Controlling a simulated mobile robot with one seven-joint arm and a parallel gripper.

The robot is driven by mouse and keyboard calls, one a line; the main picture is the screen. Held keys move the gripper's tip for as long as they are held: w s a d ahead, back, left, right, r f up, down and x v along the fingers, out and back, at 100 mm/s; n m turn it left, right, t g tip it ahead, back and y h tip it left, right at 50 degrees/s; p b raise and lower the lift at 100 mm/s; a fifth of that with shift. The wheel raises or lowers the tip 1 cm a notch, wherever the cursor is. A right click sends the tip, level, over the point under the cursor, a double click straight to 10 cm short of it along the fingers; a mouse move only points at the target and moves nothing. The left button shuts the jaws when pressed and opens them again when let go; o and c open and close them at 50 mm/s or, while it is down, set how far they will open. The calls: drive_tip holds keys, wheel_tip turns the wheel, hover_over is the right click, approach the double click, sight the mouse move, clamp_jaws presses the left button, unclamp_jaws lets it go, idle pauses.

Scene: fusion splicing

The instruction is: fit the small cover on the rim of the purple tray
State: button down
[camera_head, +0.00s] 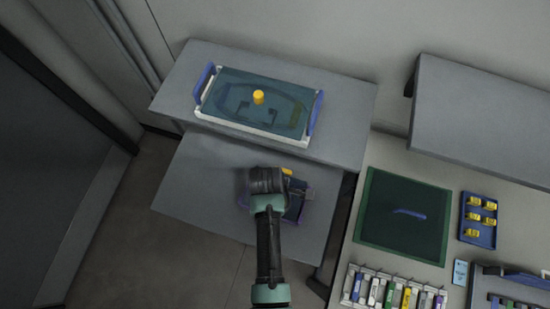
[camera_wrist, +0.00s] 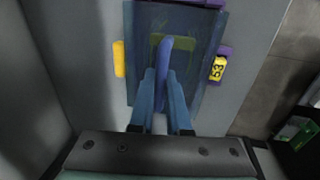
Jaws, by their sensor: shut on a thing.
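The small cover (camera_wrist: 200,30) is a see-through dark blue panel. It lies over the purple tray, whose purple edge (camera_wrist: 226,50) shows at the right in the wrist view. My gripper (camera_wrist: 164,78) is shut on the cover's blue-purple upright handle (camera_wrist: 164,55). In the head view my arm hides much of the tray; part of the cover (camera_head: 297,203) shows to the right of the wrist. I cannot tell whether the cover touches the rim all round.
A yellow piece (camera_wrist: 119,58) and a yellow tag marked 53 (camera_wrist: 218,68) flank the cover. On the upper shelf stands a white tray (camera_head: 270,138) with a large cover and yellow knob (camera_head: 258,97).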

drive_tip(key=shift+f, duration=1.2)
drive_tip(key=shift+f, duration=0.2)
drive_tip(key=c, duration=0.9)
unclamp_jaws()
drive_tip(key=shift+r, duration=0.1)
drive_tip(key=r, duration=0.4)
drive_tip(key=s+r, duration=0.1)
drive_tip(key=r, duration=0.3)
drive_tip(key=s+r, duration=0.1)
drive_tip(key=r, duration=0.3)
drive_tip(key=shift+s+a, duration=0.15)
drive_tip(key=shift+a, duration=0.2)
drive_tip(key=shift+f, duration=0.1)
